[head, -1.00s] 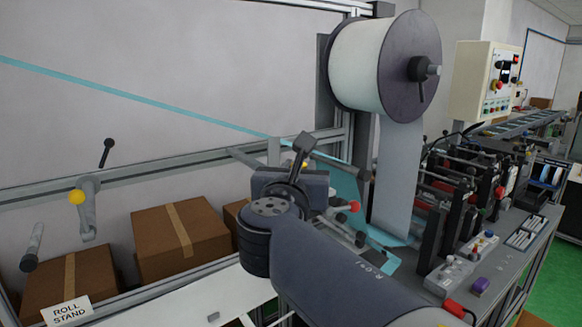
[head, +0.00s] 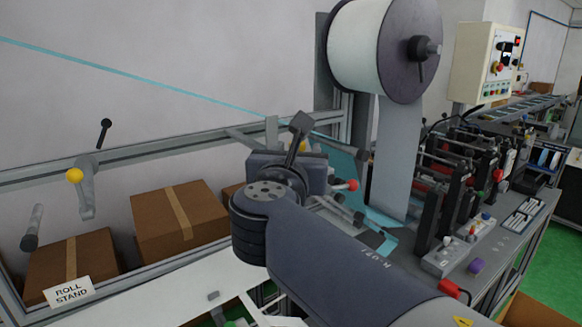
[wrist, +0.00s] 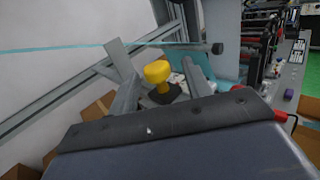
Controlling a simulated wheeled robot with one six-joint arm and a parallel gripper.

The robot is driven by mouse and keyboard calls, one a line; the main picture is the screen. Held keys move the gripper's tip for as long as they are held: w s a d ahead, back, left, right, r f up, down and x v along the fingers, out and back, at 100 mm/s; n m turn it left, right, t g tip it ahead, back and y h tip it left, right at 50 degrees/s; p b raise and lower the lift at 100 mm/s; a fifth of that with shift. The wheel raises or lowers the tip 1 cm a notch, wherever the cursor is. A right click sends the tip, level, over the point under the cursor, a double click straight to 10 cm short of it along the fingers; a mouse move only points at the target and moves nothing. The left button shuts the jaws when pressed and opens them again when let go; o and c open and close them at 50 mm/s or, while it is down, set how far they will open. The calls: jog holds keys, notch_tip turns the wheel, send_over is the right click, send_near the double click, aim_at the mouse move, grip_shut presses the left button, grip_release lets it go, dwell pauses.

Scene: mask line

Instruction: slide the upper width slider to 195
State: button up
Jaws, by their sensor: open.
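In the wrist view, a yellow knob (wrist: 158,72) stands on a dark base between the two fingers of my gripper (wrist: 157,64). The fingers are apart, one on each side of the knob, with no visible contact. I cannot tell whether the knob is level with the fingertips or beyond them. No scale or 195 mark can be read, so I cannot tell the slider's setting.
A blue web (head: 120,76) runs from the left to the machine. A large white roll (head: 358,45) hangs above right of my wrist. A red-tipped lever (head: 352,185) is close to my wrist. Another yellow knob (head: 75,175) is on the left frame. Cardboard boxes (head: 180,222) stand behind the rail.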

jog(key=s+a+b, duration=0.1)
jog(key=s+b, duration=0.1)
jog(key=s, duration=0.7)
jog(key=shift+a, duration=0.3)
jog(key=shift+w, duration=0.15)
jog(key=w+p, duration=0.1)
jog(key=w, duration=0.2)
jog(key=w+d+p, duration=0.1)
jog(key=w, duration=0.2)
jog(key=w+d+p, duration=0.1)
jog(key=w, duration=0.3)
jog(key=shift+w, duration=0.35)
jog(key=shift+w+a, duration=0.2)
jog(key=shift+a, duration=0.05)
jog(key=shift+d, duration=0.15)
